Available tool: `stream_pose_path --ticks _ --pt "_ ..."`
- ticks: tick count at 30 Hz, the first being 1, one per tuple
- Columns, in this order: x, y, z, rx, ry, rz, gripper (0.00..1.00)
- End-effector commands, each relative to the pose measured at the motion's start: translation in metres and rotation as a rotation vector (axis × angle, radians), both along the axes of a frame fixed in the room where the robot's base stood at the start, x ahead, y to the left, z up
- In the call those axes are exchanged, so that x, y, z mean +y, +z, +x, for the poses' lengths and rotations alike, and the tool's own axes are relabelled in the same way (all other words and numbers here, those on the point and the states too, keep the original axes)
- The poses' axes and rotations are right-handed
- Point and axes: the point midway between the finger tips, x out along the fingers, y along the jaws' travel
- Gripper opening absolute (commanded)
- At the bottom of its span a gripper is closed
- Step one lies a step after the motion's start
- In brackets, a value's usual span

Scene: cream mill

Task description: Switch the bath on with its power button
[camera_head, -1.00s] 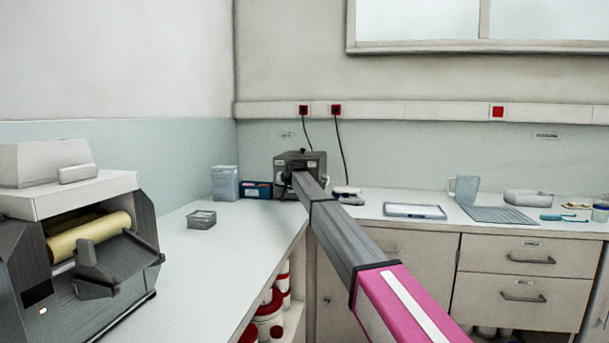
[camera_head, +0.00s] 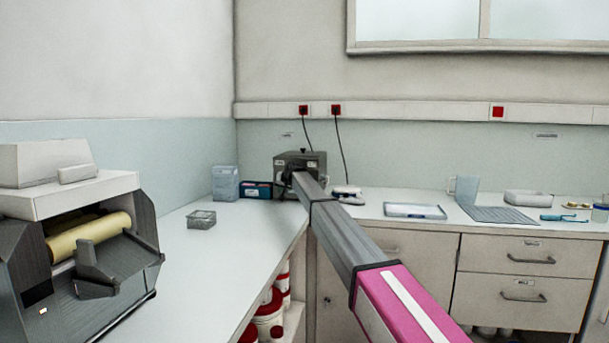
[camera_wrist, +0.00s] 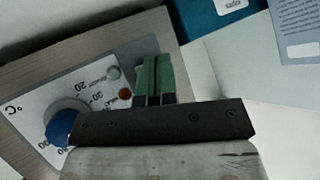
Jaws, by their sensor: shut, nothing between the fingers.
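The bath (camera_head: 316,160) is a dark grey box at the back corner of the bench, partly covered by my arm in the head view. The wrist view shows its white control panel (camera_wrist: 40,98) tilted, with a temperature scale and a blue and white dial (camera_wrist: 62,122). I cannot tell which one is the power button. My gripper (camera_wrist: 154,62) is shut and empty, its green fingertips just right of these spots. Contact with the panel cannot be made out.
A blue box (camera_head: 258,190) and a pale carton (camera_head: 225,183) stand left of the bath. Cables run up the wall.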

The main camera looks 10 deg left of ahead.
Motion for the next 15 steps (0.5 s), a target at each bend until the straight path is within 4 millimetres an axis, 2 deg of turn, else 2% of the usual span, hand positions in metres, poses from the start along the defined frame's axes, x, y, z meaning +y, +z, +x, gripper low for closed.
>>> stream_pose_path --ticks 15 --pt "0.0004 -0.0009 0.0071 0.000 0.000 0.000 0.00"
